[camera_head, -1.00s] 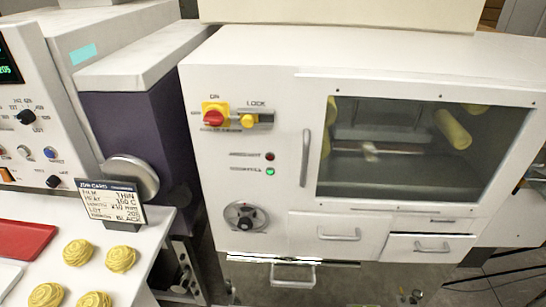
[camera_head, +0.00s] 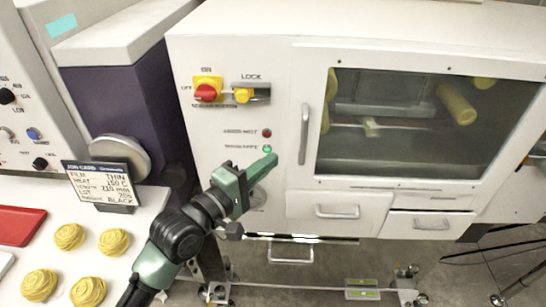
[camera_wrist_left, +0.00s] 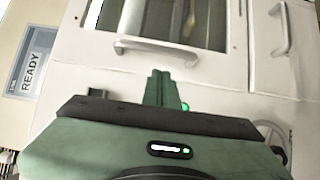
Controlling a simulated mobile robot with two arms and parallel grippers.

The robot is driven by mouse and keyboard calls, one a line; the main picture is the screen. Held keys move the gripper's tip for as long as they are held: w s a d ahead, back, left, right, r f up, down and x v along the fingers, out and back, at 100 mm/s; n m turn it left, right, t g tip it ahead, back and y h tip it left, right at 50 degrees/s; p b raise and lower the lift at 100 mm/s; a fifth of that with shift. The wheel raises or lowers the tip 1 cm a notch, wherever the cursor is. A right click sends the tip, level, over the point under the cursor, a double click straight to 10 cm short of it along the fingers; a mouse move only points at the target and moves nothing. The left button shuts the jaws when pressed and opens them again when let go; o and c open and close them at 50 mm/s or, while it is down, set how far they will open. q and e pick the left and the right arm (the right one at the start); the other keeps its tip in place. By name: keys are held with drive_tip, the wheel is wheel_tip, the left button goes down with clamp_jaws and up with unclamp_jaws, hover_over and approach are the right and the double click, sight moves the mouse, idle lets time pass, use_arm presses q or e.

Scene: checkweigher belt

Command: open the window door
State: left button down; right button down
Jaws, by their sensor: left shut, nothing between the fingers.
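The window door (camera_head: 316,60) is a white-framed door with a dark glass pane on the front of the white machine. It looks closed. Its vertical bar handle (camera_head: 304,133) is on the door's left side and also shows in the left wrist view (camera_wrist_left: 155,46). My left gripper (camera_head: 270,163) is shut and empty, a little left of and below the handle and apart from it. In the left wrist view its green fingers (camera_wrist_left: 165,88) point toward the handle. Rolls behind the glass are partly hidden. My right gripper is not in view.
Left of the door are a red rotary switch (camera_head: 207,92), a yellow lock knob (camera_head: 243,95) and a lit green lamp (camera_head: 267,149). My left gripper partly hides the dial. Drawers (camera_head: 338,211) sit below the door. A sign (camera_head: 103,182) and yellow coils (camera_head: 70,236) stand on the left table.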

sight(291, 145)
use_arm(q)
drive_tip(key=p+x, duration=0.1)
drive_tip(key=x, duration=0.7)
drive_tip(key=shift+w+d+p, duration=0.1)
drive_tip(key=shift+w+p, duration=0.1)
drive_tip(key=shift+p, duration=0.1)
drive_tip(key=shift+s, duration=0.1)
